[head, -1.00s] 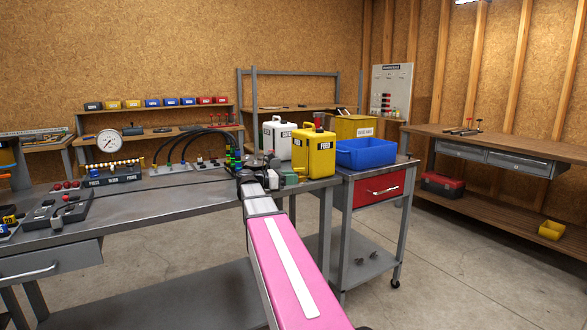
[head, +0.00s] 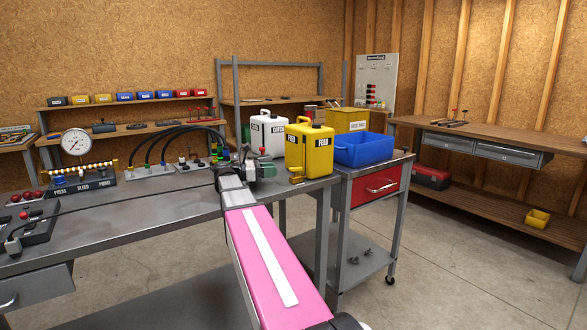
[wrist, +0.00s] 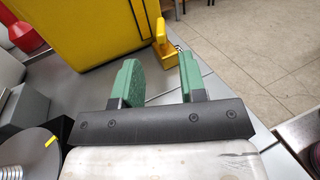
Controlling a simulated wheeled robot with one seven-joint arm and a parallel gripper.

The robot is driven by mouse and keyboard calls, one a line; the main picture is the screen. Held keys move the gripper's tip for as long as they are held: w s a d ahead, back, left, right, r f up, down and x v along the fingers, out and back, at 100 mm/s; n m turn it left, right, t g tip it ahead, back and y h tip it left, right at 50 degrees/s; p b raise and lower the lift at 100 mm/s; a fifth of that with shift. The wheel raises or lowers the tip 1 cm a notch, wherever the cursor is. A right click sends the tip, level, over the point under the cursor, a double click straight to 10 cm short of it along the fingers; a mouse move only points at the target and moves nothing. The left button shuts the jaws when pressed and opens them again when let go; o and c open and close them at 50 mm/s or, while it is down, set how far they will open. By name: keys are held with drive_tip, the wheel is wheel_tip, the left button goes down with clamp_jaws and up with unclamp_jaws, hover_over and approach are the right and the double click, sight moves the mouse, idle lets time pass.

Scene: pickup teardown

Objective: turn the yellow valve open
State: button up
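The yellow valve (head: 297,179) is a small tap low on the front of the yellow jug (head: 322,150), which is labelled FEED and stands near the right end of the grey bench. In the wrist view, the valve (wrist: 161,40) shows ahead of my gripper (wrist: 159,63), in the gap between its two green fingers as pictured. The fingers are spread apart, with nothing held between them, and appear short of the valve. In the head view, my gripper (head: 264,167) is just left of the jug and valve, low over the bench.
A white jug (head: 267,134) stands behind left of the yellow jug. A blue bin (head: 363,150) sits on the cart to the right. A red object (wrist: 26,36) is at the left in the wrist view. The bench edge lies close to the valve.

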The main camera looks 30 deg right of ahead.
sight(296, 168)
drive_tip(key=x, duration=1)
drive_tip(key=shift+s, duration=0.1)
clamp_jaws()
